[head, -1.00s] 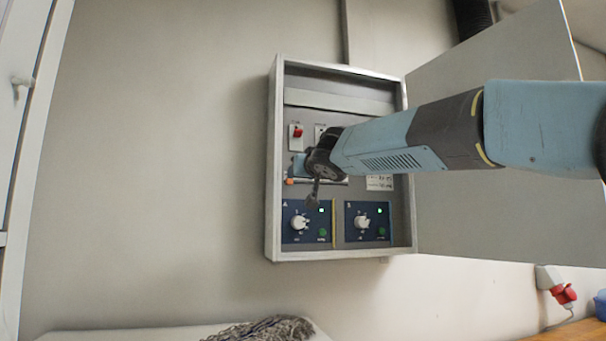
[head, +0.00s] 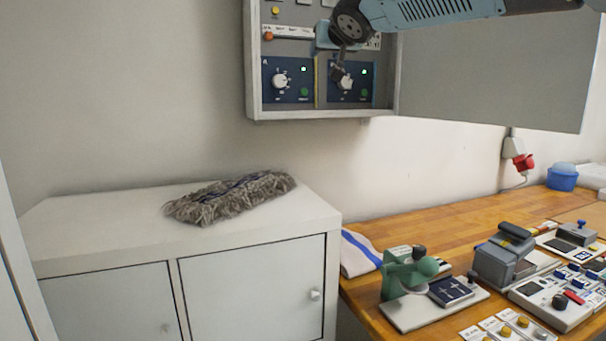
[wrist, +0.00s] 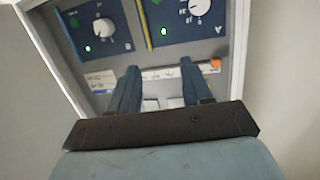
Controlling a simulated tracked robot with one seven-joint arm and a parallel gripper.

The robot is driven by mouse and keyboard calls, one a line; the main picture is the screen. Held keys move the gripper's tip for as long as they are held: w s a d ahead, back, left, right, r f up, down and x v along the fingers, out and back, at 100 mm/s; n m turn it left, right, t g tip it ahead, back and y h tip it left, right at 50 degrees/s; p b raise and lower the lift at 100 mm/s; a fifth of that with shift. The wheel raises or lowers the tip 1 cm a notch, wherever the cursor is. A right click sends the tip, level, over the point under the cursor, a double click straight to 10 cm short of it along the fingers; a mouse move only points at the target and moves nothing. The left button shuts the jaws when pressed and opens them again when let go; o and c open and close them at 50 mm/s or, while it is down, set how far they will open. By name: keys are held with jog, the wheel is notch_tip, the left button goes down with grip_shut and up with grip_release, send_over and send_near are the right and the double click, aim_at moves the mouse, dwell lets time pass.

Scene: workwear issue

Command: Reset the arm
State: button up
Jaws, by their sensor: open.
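My arm reaches in from the upper right in the head view. My gripper (head: 339,72) appears in front of the right dial module of an open wall cabinet (head: 254,85). In the wrist view its two blue fingers (wrist: 160,66) are spread apart with nothing between them. That view shows the panel upside down, with the left dial (wrist: 199,6) and the right dial (wrist: 104,27) beyond the fingertips. In the head view the left dial (head: 280,81) is clear, and the right dial (head: 346,83) is partly covered by the gripper. Green lamps glow on both modules.
The cabinet door (head: 480,75) stands open to the right. Below are a white cupboard (head: 90,215) with a grey mop head (head: 230,197) on top, and a wooden bench (head: 440,235) with a green device (head: 400,275), a grey device (head: 500,262) and control boxes.

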jog(key=s+d+f+m+g+h, duration=0.25)
jog(key=s+d+f+g, duration=0.25)
jog(key=s+d+f, duration=1.05)
jog(key=s+d+f+g, duration=0.1)
jog(key=s+f+g, duration=0.1)
jog(key=s+f, duration=0.7)
jog(key=s+d+f+g+h, duration=0.1)
jog(key=s+f+g, duration=0.2)
jog(key=s+f, duration=0.6)
jog(key=shift+s+d+f, duration=0.2)
jog(key=shift+d+f, duration=0.1)
jog(key=shift+f, duration=0.5)
dwell(0.3)
